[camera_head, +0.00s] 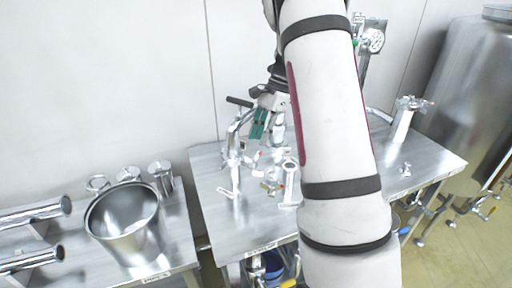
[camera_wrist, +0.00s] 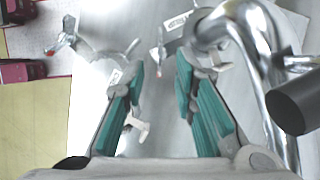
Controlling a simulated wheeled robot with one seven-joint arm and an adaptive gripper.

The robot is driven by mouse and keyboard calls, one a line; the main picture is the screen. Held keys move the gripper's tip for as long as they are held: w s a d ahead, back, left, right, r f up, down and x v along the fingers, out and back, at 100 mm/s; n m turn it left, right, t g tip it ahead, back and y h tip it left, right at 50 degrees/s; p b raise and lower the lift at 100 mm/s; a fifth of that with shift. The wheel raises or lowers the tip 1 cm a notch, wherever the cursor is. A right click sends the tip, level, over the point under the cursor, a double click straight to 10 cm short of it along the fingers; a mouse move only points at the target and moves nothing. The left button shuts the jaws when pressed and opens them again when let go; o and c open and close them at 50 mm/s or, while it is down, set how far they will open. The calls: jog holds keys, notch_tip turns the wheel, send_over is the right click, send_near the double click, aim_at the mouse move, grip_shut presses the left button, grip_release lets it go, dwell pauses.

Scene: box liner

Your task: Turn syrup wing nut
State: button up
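My gripper (camera_wrist: 160,78) is open in the wrist view, its two teal-padded fingers apart with no object clamped between them. It also shows in the head view (camera_head: 262,124), above the metal table beside upright pipework. A small pale winged part (camera_wrist: 137,128) shows beside the left finger. I cannot tell which part is the syrup wing nut. In the head view, a small clamp-like fitting (camera_head: 272,186) sits on the pipework below my gripper. My arm hides part of the table.
A thick curved pipe (camera_wrist: 262,75) with a dark handle (camera_wrist: 298,101) stands close to the right finger. The metal table (camera_head: 215,205) has bare room at its left. A steel bucket (camera_head: 125,215) stands further left, and a large tank (camera_head: 465,90) at right.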

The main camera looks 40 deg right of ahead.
jog(key=v, duration=0.6)
jog(key=shift+d, duration=0.1)
